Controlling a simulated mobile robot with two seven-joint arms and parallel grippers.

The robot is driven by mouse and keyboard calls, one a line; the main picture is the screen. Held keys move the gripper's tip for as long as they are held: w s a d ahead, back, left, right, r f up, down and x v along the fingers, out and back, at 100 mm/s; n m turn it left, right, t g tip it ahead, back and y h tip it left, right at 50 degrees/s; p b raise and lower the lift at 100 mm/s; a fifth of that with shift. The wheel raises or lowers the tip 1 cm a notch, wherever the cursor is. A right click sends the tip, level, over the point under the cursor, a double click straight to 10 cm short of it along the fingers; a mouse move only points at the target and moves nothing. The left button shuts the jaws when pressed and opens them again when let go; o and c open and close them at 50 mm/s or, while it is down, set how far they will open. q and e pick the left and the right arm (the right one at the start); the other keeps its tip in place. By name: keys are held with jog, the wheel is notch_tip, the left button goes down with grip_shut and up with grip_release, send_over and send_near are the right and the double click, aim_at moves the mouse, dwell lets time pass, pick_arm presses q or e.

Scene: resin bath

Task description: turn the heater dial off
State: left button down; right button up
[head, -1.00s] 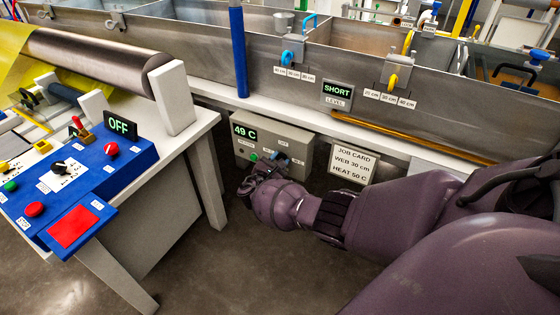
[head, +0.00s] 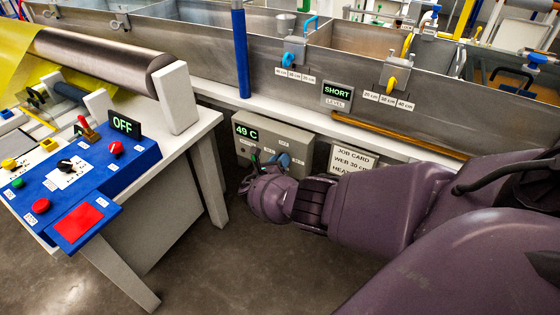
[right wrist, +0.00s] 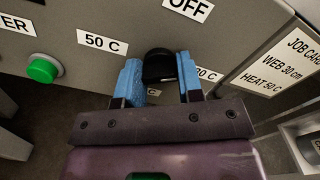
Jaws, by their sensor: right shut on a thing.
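The grey heater box (head: 300,150) stands low under the bath, and its display (head: 246,131) reads 49 C. In the right wrist view the black heater dial (right wrist: 158,64) sits on the panel, with an OFF label (right wrist: 188,8) above it, a 50 C label (right wrist: 102,43) to its left and a partly hidden one to its right. My right gripper (head: 271,160) is at the box front. Its blue fingers stand on either side of the dial and are shut on it. My left gripper is not in view.
A green button (right wrist: 43,69) sits left of the dial. A job card (head: 350,160) reading WEB 30 cm is right of the box. The blue control console (head: 75,185) and its white table are to the left. The bath wall (head: 430,105) is above. Bare floor lies in front.

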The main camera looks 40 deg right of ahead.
jog(key=n, duration=0.4)
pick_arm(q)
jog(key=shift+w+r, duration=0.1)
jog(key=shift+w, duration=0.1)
pick_arm(e)
jog(key=shift+n, duration=1.3)
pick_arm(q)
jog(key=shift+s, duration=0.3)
pick_arm(e)
jog(key=n, duration=0.4)
jog(key=shift+f+n, duration=0.1)
jog(key=shift+n, duration=0.3)
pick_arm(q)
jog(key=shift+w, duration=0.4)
